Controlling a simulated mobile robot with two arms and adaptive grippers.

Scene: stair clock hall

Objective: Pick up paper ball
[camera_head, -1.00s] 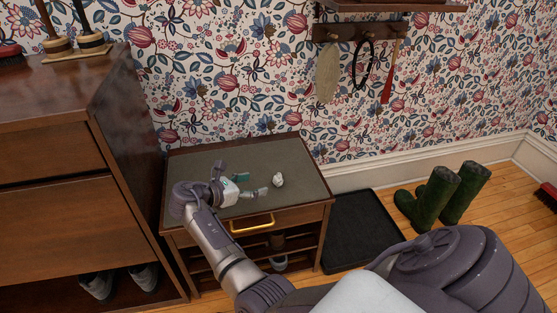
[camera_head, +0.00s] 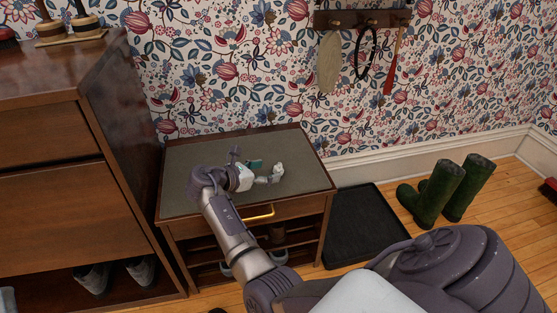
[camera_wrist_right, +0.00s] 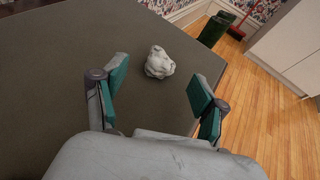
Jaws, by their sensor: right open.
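The paper ball (camera_head: 278,169) is a crumpled white lump on the grey top of the small bench (camera_head: 308,178). My right gripper (camera_head: 266,172) is over the bench top, with its fingers close to the ball in the head view. In the right wrist view the ball (camera_wrist_right: 160,62) lies just beyond and between the two teal-padded fingers (camera_wrist_right: 157,98), nearer the left one. The fingers are spread apart with nothing between them. My left gripper does not show in the head view.
A tall wooden cabinet (camera_head: 118,110) stands close on the left of the bench. A black tray (camera_head: 362,235) and green boots (camera_head: 440,190) are on the floor to the right. A hook rail (camera_head: 345,19) hangs on the wall above. The bench top around the ball is clear.

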